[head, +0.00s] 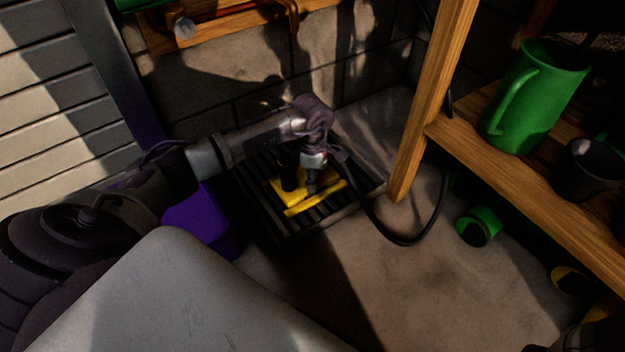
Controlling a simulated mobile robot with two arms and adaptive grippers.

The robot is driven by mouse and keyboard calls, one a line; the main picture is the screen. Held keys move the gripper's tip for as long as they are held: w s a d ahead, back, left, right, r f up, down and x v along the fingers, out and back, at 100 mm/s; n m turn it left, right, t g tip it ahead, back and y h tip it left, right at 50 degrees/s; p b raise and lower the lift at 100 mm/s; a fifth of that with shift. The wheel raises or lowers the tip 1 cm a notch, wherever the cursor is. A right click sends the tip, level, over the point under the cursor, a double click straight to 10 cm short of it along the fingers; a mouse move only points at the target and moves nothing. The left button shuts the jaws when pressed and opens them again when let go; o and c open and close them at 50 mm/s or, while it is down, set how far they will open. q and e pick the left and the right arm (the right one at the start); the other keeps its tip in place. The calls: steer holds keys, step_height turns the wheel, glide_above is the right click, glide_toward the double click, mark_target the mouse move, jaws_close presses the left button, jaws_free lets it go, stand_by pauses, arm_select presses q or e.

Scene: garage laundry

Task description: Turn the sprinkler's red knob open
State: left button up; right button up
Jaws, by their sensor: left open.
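The sprinkler, with a yellow base (320,199), rests on a dark slatted grate (290,228) on the floor by the wall. My left gripper (300,190) reaches in from the left, points down over the yellow base and hides part of it. Its fingers are open, with dark tips close to the sprinkler; I cannot tell whether they touch it. I cannot make out the red knob, which may be behind the gripper.
A black hose (405,243) curves across the floor right of the sprinkler. A green pot (478,227) lies below. A purple object (200,222) stands left of the grate.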

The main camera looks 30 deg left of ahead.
arm_select(q)
jaws_close()
steer(key=shift+r+m+p, duration=0.3)
steer(key=shift+m+p, duration=0.6)
steer(key=shift+m, duration=0.1)
steer(key=shift+m+p, duration=0.3)
steer(key=shift+m, duration=0.3)
steer(key=shift+s+f+m, duration=0.1)
steer(key=shift+f+m, duration=0.15)
steer(key=shift+m, duration=0.45)
jaws_free()
